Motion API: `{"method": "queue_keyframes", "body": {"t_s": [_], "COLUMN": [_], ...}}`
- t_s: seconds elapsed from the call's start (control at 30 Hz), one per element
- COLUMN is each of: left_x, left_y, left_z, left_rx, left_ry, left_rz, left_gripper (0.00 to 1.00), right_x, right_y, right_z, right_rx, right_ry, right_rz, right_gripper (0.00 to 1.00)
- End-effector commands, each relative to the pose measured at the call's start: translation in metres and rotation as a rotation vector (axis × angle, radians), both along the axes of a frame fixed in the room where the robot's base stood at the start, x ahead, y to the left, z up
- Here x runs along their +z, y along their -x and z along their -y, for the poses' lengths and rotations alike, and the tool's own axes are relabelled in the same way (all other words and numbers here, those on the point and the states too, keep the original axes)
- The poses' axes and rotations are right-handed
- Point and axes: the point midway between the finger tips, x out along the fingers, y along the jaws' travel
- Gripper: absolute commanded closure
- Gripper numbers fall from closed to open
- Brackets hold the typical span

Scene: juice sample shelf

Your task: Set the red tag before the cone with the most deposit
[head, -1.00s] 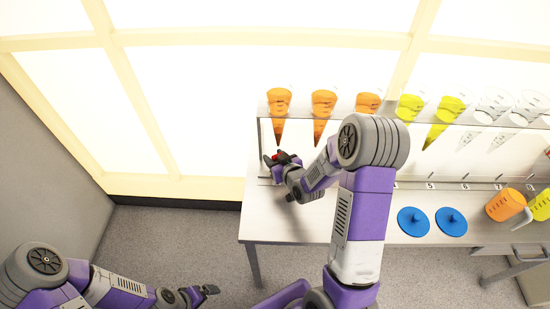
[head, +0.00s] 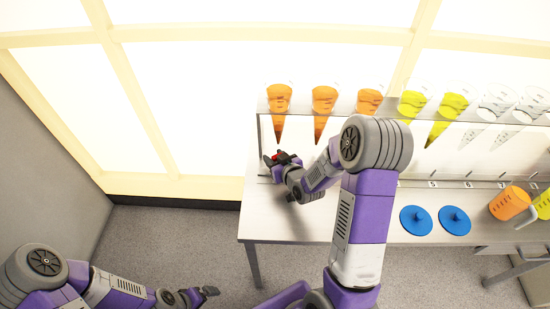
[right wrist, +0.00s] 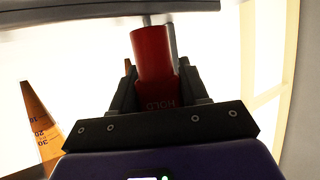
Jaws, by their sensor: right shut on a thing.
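My right gripper (head: 277,159) is shut on the red tag (head: 281,157), below and in front of the leftmost orange cone. In the right wrist view the red tag (right wrist: 153,66) stands between the fingers with the letters HOLD on it. Three orange cones (head: 279,108) (head: 324,108) (head: 369,101) hang in the rack, the third partly behind my right arm. To their right hang yellow cones (head: 413,103) (head: 451,112) and clear cones (head: 490,108) (head: 530,108). Deposit in the tips is too small to tell. My left gripper (head: 207,292) is low at the left, over the floor, its fingers seemingly apart.
The rack's clear shelf (head: 300,96) runs above the white table (head: 262,226). Two blue discs with knobs (head: 416,220) (head: 454,220), an orange jug (head: 508,203) and a yellow jug (head: 544,204) are at the right. Number labels run along the table. The table's left front is clear.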

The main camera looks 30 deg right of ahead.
Motion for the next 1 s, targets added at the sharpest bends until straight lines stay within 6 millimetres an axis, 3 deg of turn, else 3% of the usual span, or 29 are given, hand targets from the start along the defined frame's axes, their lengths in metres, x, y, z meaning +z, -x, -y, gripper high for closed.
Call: {"method": "queue_keyframes", "body": {"t_s": [0.2,0.23,0.4,0.77,1.0], "left_x": [-0.001,-0.001,-0.001,0.0,0.01], "left_y": [0.0,0.0,0.0,0.0,0.0], "left_z": [0.0,0.0,0.0,0.0,0.0], "left_rx": [0.0,0.0,0.0,0.0,0.0], "left_ry": [0.0,0.0,0.0,0.0,0.0], "left_rz": [0.0,0.0,0.0,0.0,0.0], "left_gripper": [0.0,0.0,0.0,0.0,0.0], "right_x": [-0.001,-0.001,-0.001,0.001,0.018], "right_y": [0.0,0.0,0.0,0.004,0.041], "right_z": [0.0,0.0,0.0,0.0,0.0], "right_rx": [0.0,0.0,0.0,-0.001,-0.004], "right_ry": [0.0,0.0,0.0,0.0,-0.001], "right_rz": [0.0,0.0,0.0,0.0,-0.001], "right_gripper": [0.85,0.53,0.27,0.26,0.26]}}
